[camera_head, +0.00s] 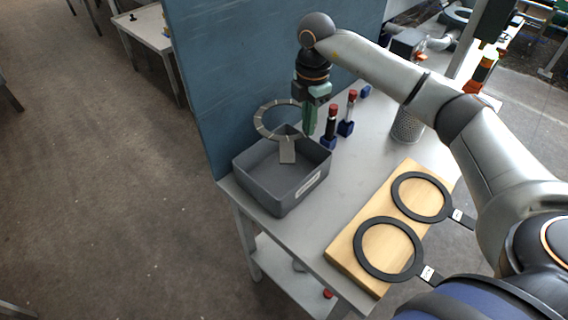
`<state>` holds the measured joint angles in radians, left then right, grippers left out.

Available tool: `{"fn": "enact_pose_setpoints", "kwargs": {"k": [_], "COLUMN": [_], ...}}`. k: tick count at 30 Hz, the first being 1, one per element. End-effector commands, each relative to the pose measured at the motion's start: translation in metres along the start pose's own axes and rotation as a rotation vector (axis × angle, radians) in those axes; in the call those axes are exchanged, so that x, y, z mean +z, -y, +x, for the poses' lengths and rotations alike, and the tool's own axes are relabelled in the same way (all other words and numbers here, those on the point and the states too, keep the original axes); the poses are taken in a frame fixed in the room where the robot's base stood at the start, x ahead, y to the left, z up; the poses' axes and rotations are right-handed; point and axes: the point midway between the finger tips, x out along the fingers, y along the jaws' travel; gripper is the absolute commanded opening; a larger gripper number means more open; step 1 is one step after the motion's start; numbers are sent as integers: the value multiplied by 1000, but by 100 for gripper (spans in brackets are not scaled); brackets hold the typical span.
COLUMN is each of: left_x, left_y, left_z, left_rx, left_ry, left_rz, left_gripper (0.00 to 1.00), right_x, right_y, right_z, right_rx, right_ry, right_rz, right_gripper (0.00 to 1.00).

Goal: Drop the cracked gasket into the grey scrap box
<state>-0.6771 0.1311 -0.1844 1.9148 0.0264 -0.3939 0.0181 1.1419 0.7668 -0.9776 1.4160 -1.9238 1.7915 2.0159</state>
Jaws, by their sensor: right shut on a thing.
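A grey ring gasket (256,122) with marks around its rim and a square tab (287,150) hangs above the back of the grey scrap box (262,187). My right gripper (308,130), with green fingers, is shut on the gasket at the ring's right side. The tab shows against the open box. The box stands at the left end of the table with a white label on its side, and I see nothing lying in it. I cannot make out a crack at this size. My left gripper is not in view.
Two black ring gaskets (361,262) (395,196) with tabs lie on a wooden board (345,250) at the front right. Two red-capped tools (331,128) (348,115) stand right of the box. A mesh cup (406,128) stands behind the board. A blue panel (215,80) rises behind the box.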

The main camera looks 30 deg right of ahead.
Motion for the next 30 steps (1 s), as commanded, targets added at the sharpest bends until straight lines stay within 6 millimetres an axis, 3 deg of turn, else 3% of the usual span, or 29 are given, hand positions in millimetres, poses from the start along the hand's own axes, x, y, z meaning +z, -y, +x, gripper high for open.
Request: {"fn": "enact_pose_setpoints", "kwargs": {"k": [8,16,27,28,30], "left_x": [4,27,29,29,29], "left_y": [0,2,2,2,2], "left_z": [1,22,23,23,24], "left_rx": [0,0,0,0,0], "left_ry": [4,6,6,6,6], "left_rz": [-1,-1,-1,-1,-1], "left_gripper": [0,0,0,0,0], "right_x": [0,0,0,0,0], "right_y": [1,0,0,0,0], "right_z": [21,56,60,59,59], "right_rx": [-3,-1,-1,-1,-1], "right_ry": [0,1,1,1,0], "right_rz": [-1,-1,-1,-1,-1], "right_gripper": [0,0,0,10,18]}}
